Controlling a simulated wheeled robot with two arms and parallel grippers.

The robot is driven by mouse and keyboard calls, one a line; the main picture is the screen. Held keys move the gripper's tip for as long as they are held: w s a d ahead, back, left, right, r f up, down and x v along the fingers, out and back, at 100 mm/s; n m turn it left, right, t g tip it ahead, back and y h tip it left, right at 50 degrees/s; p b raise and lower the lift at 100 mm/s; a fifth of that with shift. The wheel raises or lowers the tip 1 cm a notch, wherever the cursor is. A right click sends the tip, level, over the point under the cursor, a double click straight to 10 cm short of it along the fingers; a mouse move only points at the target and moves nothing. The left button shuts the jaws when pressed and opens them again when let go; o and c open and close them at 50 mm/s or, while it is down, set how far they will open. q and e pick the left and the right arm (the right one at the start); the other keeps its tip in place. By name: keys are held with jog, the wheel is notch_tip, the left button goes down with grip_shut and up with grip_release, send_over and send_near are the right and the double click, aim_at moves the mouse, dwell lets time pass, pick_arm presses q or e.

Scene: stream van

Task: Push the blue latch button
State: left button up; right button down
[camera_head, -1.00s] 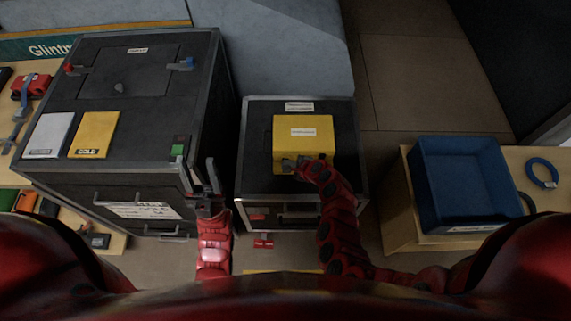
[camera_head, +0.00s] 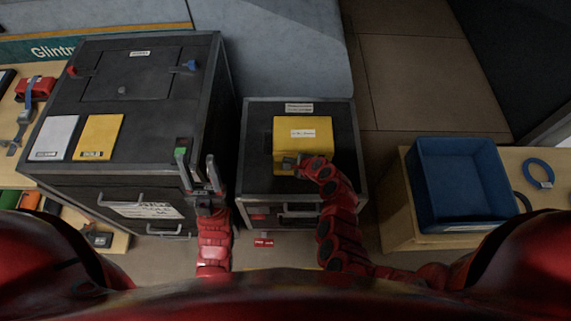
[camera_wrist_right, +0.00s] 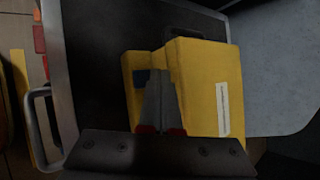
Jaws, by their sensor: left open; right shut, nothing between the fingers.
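A yellow box (camera_head: 303,136) with a white label sits on the smaller black case (camera_head: 258,160). In the right wrist view, the yellow box (camera_wrist_right: 208,85) has a small dark blue patch (camera_wrist_right: 140,76) on its near part, partly hidden by my fingers. My right gripper (camera_head: 288,164) is shut and empty at the box's near left side; its fingertips (camera_wrist_right: 158,76) overlap the patch's edge, and I cannot tell whether they touch. A blue knob-like piece (camera_head: 190,65) is on top of the large black case (camera_head: 150,115). My left gripper (camera_head: 196,165) is open and empty near that case's front right corner.
A red piece (camera_head: 72,70) and grey and yellow cards (camera_head: 99,137) are on the large case. A blue bin (camera_head: 465,180) and a blue ring (camera_head: 538,173) are on the right table. A narrow gap separates the two cases.

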jog(key=shift+r+p, duration=1.8)
jog(key=shift+r, duration=0.5)
jog(key=shift+f, duration=0.1)
